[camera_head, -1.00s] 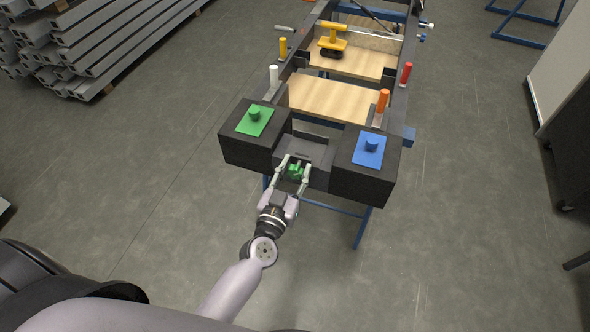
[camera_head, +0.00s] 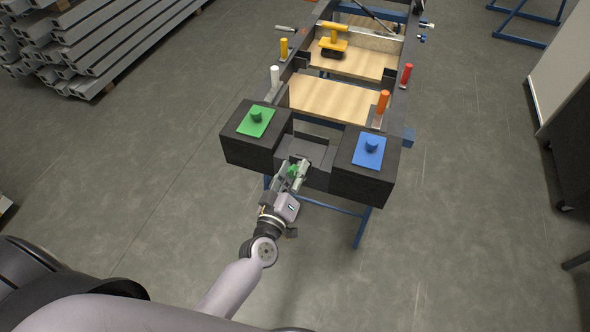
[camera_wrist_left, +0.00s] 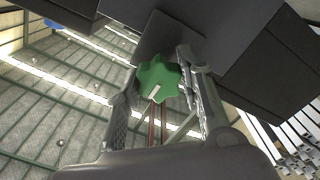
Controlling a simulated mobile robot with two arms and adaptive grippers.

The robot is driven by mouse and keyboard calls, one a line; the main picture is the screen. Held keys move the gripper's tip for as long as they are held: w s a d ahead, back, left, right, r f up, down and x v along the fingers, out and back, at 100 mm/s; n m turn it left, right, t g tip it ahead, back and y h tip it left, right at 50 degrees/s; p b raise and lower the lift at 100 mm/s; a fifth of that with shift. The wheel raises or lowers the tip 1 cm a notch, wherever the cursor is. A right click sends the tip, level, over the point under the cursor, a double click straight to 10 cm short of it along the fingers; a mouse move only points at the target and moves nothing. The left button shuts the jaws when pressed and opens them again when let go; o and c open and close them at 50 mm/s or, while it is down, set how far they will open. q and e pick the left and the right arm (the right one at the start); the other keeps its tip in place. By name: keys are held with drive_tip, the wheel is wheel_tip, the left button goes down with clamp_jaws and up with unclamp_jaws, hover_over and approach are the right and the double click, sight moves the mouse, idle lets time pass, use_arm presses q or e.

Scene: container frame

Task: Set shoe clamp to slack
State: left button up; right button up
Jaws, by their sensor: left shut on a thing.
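The green star-shaped knob (camera_head: 292,171) sits low on the near end of the frame, between two black blocks; in the left wrist view the knob (camera_wrist_left: 166,72) shows large, with a white mark on its face pointing toward the lower left. My left gripper (camera_head: 291,173) is shut on the knob, a finger on each side, and its wrist is turned on a slant. In the left wrist view the fingers of the gripper (camera_wrist_left: 163,95) flank the knob. Whether the clamp is tight or slack cannot be told. My right gripper is not in view.
The left black block (camera_head: 240,151) bears a green plate with a knob, and the right black block (camera_head: 362,186) bears a blue one. Behind stand white (camera_head: 274,76) and orange (camera_head: 382,101) handles. A yellow-handled tool (camera_head: 333,39) lies farther back.

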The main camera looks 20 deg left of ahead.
use_arm(q)
drive_tip(key=n, duration=0.4)
drive_tip(key=shift+f+n, duration=0.15)
drive_tip(key=shift+n, duration=0.25)
drive_tip(key=n+b, duration=0.1)
drive_tip(key=n, duration=0.2)
drive_tip(key=shift+n, duration=0.3)
drive_tip(key=n+b, duration=0.1)
drive_tip(key=n, duration=0.4)
drive_tip(key=shift+f, duration=0.2)
drive_tip(key=shift+n+b, duration=0.65)
drive_tip(key=shift+n, duration=1.45)
drive_tip(key=o, duration=1.2)
drive_tip(key=shift+c, duration=0.2)
